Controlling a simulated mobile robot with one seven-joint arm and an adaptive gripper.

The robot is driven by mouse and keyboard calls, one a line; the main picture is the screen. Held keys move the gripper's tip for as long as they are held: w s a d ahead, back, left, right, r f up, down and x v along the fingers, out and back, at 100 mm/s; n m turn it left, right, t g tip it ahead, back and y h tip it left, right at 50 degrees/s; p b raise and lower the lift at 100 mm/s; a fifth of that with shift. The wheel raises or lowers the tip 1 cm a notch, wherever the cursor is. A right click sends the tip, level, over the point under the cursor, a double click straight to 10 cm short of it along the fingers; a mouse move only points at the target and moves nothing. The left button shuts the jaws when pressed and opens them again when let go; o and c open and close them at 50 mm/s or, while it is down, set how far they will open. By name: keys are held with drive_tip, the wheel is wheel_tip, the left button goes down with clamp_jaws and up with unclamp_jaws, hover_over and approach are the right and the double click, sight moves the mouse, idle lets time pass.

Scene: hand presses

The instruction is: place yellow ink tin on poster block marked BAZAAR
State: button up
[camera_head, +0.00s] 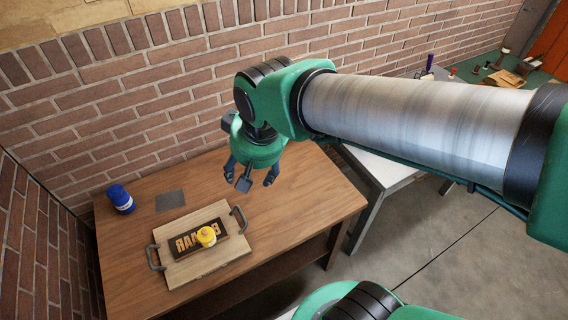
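The yellow ink tin (207,236) appears to stand upright on the dark poster block (182,253), over the right part of its lettering. The block bears raised tan letters, partly hidden by the tin; they look reversed, roughly "RAA" at the left and "B" at the right. The block lies on a pale wooden tray (215,264) with dark handles. My gripper (258,184) hangs over the table to the right of and behind the tray, apart from the tin. Its fingers point down and are spread, with nothing visible between them.
A blue tin (121,199) and a flat grey plate (170,201) are on the brown wooden table (118,263) behind the tray. Brick walls close off the back and left. A white table (381,172) stands at the right, partly behind my arm.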

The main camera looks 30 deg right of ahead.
drive_tip(key=s+d+r+t, duration=0.1)
drive_tip(key=s+d+r, duration=0.3)
drive_tip(key=s, duration=0.4)
drive_tip(key=shift+s+d+r, duration=0.4)
drive_tip(key=shift+r, duration=0.35)
drive_tip(key=shift+f+b, duration=0.35)
